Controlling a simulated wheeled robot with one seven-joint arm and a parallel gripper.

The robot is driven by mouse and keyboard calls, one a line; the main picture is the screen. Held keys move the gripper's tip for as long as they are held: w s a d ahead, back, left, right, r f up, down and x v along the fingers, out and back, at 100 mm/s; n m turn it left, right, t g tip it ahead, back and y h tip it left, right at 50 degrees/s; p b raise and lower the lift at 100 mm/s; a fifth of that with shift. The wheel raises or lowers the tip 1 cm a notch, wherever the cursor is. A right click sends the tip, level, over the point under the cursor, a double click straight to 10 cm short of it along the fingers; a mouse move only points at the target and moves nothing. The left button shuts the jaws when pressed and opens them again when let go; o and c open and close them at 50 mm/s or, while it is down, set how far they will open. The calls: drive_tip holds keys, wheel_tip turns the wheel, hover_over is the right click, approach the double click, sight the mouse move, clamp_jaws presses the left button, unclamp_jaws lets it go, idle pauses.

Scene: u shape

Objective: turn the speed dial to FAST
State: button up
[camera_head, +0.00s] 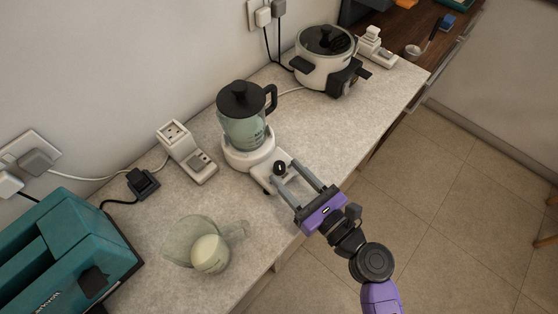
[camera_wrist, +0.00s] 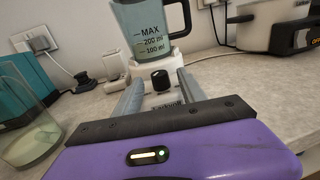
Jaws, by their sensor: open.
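The blender stands on the counter, with a clear jug (camera_head: 245,125), black lid and white base (camera_head: 243,158). Its black speed dial (camera_head: 280,168) sits on the front part of the base. The dial also shows in the wrist view (camera_wrist: 160,78), below the jug (camera_wrist: 150,35). My purple gripper (camera_head: 290,178) is open, and its two grey fingers point at the base from the front, with the dial between or just beyond the tips. I cannot tell whether a finger touches the dial. The speed markings are too small to read.
A clear pitcher (camera_head: 187,243) with pale contents stands at the front left, near a teal toaster (camera_head: 75,250). A white socket block (camera_head: 187,150) is left of the blender. A white cooker (camera_head: 322,72) stands behind right. The counter between blender and cooker is mostly clear.

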sight(283, 170)
drive_tip(key=shift+x, duration=1.9)
clamp_jaws()
